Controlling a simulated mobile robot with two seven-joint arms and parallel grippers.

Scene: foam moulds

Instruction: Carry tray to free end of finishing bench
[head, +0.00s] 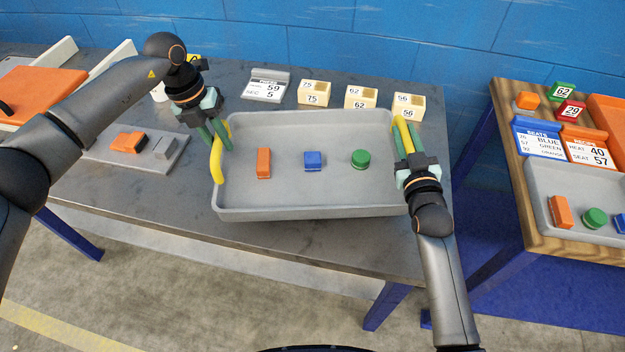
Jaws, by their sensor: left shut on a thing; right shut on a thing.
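A grey tray (310,196) with yellow handles is at the middle of the head view, over the front part of the dark metal bench (290,95). My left gripper (222,138) is shut on the tray's left handle (216,160). My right gripper (404,140) is shut on the tray's right handle (402,134). I cannot tell whether the tray touches the bench.
Several numbered cream blocks (314,93) and a sign (267,86) stand behind the tray. A grey plate (112,152) with orange and grey pieces lies left. A wooden-topped table (515,178) at right holds another grey tray (545,190), cards and blocks. A gap separates the tables.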

